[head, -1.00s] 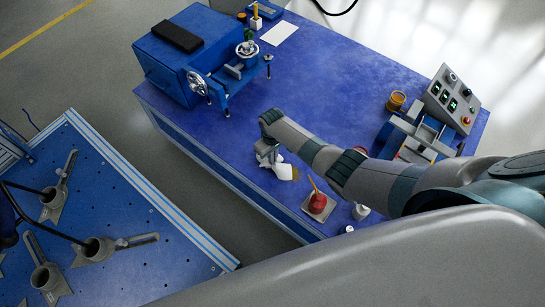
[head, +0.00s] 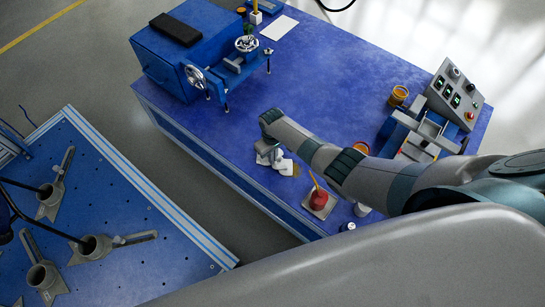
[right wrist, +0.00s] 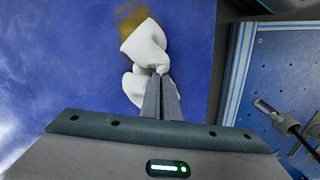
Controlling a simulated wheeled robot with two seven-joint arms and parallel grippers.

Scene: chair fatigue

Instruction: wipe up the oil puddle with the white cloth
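The white cloth (head: 285,166) lies crumpled on the blue bench top, and in the right wrist view (right wrist: 146,45) it bunches up at my fingertips. My right gripper (right wrist: 161,76) has its two fingers close together with a fold of cloth pinched at the tips. In the head view the right gripper (head: 272,159) points down at the cloth, partly hidden by my own arm. The brownish-yellow oil puddle (right wrist: 129,17) shows beyond the far end of the cloth, which covers part of it. It also shows beside the cloth in the head view (head: 296,170). My left gripper is out of view.
A red oil can (head: 319,201) on a small pad and a white-capped bottle (head: 361,210) stand near the cloth. The bench middle is clear.

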